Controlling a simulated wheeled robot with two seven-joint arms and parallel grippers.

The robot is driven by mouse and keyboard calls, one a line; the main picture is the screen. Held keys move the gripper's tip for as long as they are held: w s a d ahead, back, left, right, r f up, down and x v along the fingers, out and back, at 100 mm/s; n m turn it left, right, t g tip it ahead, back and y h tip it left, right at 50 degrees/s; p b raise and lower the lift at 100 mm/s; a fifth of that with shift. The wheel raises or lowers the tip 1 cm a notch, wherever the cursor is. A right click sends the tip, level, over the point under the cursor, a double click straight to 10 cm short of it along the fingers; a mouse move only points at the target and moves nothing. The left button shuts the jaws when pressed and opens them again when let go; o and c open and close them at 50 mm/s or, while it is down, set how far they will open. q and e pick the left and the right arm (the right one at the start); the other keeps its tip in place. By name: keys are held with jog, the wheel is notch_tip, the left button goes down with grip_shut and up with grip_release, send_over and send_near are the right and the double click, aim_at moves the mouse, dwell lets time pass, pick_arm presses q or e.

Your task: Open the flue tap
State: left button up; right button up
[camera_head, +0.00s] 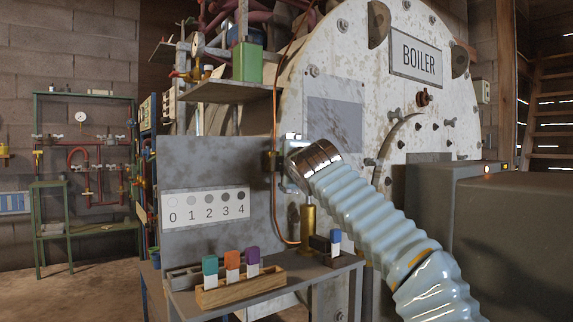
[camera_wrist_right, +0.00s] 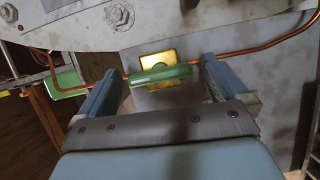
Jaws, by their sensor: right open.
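In the right wrist view, a tap with a rounded green handle (camera_wrist_right: 165,74) sits in front of a square brass plate (camera_wrist_right: 160,58) on a copper pipe (camera_wrist_right: 255,52). My right gripper (camera_wrist_right: 162,70) is open, with one finger on each side of the green handle. A gap shows between the handle and the right finger; the left finger is close to the handle's left end, and I cannot tell if they touch. In the head view my right gripper (camera_head: 289,160) is at the grey panel's right edge, mostly hidden by my wrist, and the green handle cannot be made out.
The boiler (camera_head: 370,75) stands behind my right arm. A grey panel with a 0 to 4 scale (camera_head: 205,205) is left of the gripper. Below, a wooden rack (camera_head: 240,290) holds coloured-capped vials, beside a brass cylinder (camera_head: 308,218). A green canister (camera_head: 247,63) stands on the upper shelf.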

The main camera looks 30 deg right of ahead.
jog(key=b+v, duration=0.2)
jog(key=v, duration=1.1)
jog(key=shift+s+b, duration=0.3)
jog(key=shift+b, duration=0.1)
